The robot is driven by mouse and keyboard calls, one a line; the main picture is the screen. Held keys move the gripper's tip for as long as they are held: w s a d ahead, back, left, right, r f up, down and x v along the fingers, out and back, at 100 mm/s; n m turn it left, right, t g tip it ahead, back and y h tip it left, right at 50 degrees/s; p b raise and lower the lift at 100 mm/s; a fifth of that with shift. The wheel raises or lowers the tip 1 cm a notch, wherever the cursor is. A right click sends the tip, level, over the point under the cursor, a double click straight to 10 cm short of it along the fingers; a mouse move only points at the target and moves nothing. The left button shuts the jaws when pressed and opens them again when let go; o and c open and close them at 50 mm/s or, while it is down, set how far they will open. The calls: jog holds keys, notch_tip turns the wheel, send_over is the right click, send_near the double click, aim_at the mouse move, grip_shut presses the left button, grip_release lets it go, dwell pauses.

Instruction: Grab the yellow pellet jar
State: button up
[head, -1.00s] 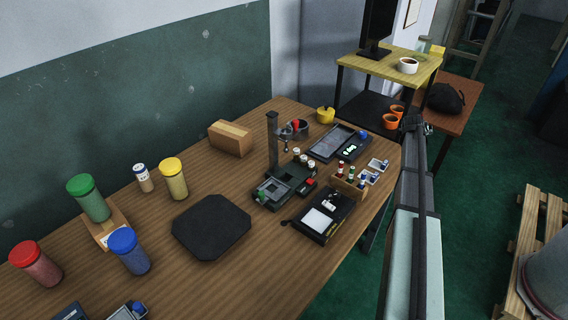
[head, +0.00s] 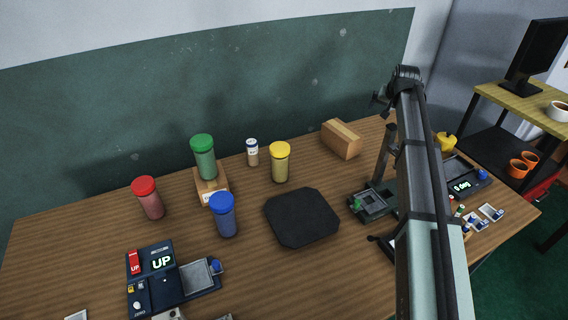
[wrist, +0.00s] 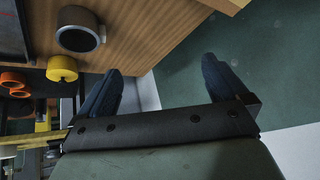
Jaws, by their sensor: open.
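The yellow pellet jar (head: 280,163) is a clear jar of yellowish pellets with a yellow lid. It stands upright on the wooden table, behind the black octagonal pad, in the head view. It does not show in the wrist view. My gripper (wrist: 160,88) is open and empty in the wrist view, its two dark fingers spread wide apart. In the head view my arm's end is at the right, well away from the jar, and the fingers are hard to make out there.
A white-lidded bottle (head: 252,153) stands close left of the jar. Green (head: 205,163), blue (head: 225,218) and red (head: 150,200) jars stand further left. The black pad (head: 302,217) lies in front; a cardboard box (head: 341,139) is to the right. The wrist view shows a grey-rimmed cylinder (wrist: 80,42).

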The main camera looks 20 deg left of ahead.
jog(key=s+a+n+g, duration=0.15)
jog(key=s+a, duration=0.25)
jog(key=a, duration=0.5)
jog(key=s+a+n+g, duration=0.1)
jog(key=s+a+g, duration=0.1)
jog(key=s+a, duration=0.5)
jog(key=n+g+h, duration=0.1)
jog(key=n+g, duration=0.2)
send_over(278, 146)
jog(key=shift+w+d+r, duration=0.1)
jog(key=shift+w+d, duration=0.05)
jog(key=shift+w, duration=0.05)
jog(key=shift+s+f, duration=0.15)
jog(key=shift+f, duration=0.2)
notch_tip(278, 146, down, 8)
jog(key=shift+r, duration=0.1)
jog(key=shift+d+f, duration=0.1)
jog(key=shift+f, duration=2.5)
jog(key=c, duration=1.3)
jog(key=shift+r, duration=0.1)
